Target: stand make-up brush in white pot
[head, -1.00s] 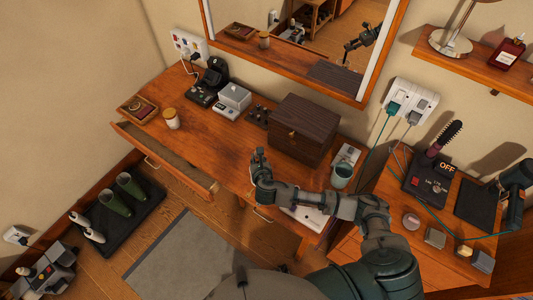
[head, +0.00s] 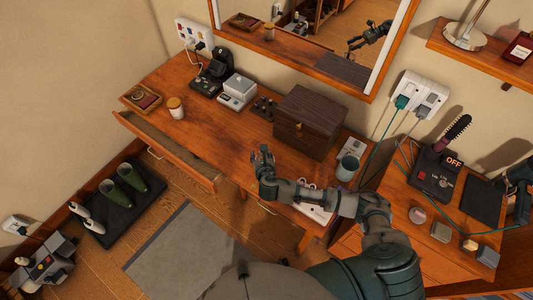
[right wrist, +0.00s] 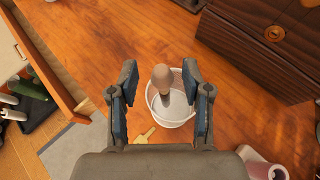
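The right wrist view shows a white pot (right wrist: 177,112) on the wooden table, ahead of and between my right fingers. The make-up brush (right wrist: 162,77) stands in it, its brown end up and leaning slightly; its lower end is inside the rim. My right gripper (right wrist: 163,95) is open, one finger on each side of the brush with gaps, and holds nothing. In the head view my right gripper (head: 264,160) is over the table's front part, and I cannot make out the pot or brush there. My left gripper is not in view.
A dark wooden box (head: 308,120) stands just behind my right gripper. A grey-green mug (head: 347,168) is to its right. A drawer (head: 175,145) stands open at the front left. A small yellow object (right wrist: 145,135) lies beside the pot. The table's left middle is clear.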

